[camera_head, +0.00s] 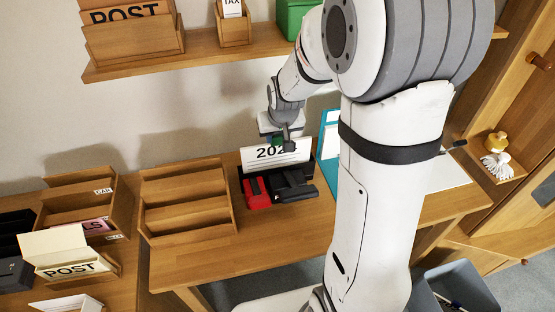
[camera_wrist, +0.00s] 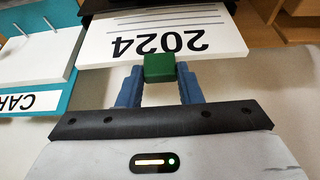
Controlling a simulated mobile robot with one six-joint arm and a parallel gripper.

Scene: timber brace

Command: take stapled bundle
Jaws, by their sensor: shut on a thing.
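The stapled bundle (camera_head: 265,154) is a white stack of paper marked 2024. It stands upright, its lower part hidden in or behind a black holder (camera_head: 241,173) on the desk. In the wrist view the bundle (camera_wrist: 120,45) shows upside down, with a green block (camera_wrist: 159,68) at its near edge. My gripper (camera_wrist: 159,80) has blue fingers, shut on the green block. In the head view my gripper (camera_head: 286,143) is at the bundle's top edge. Whether the bundle's bottom is clear of the holder cannot be told.
A red stapler (camera_head: 257,192) and a black desk tool (camera_head: 294,187) lie just in front. An empty wooden tiered tray (camera_head: 187,216) stands left. A blue board or binder (camera_head: 327,160) stands close right; a wall shelf (camera_head: 215,52) is above.

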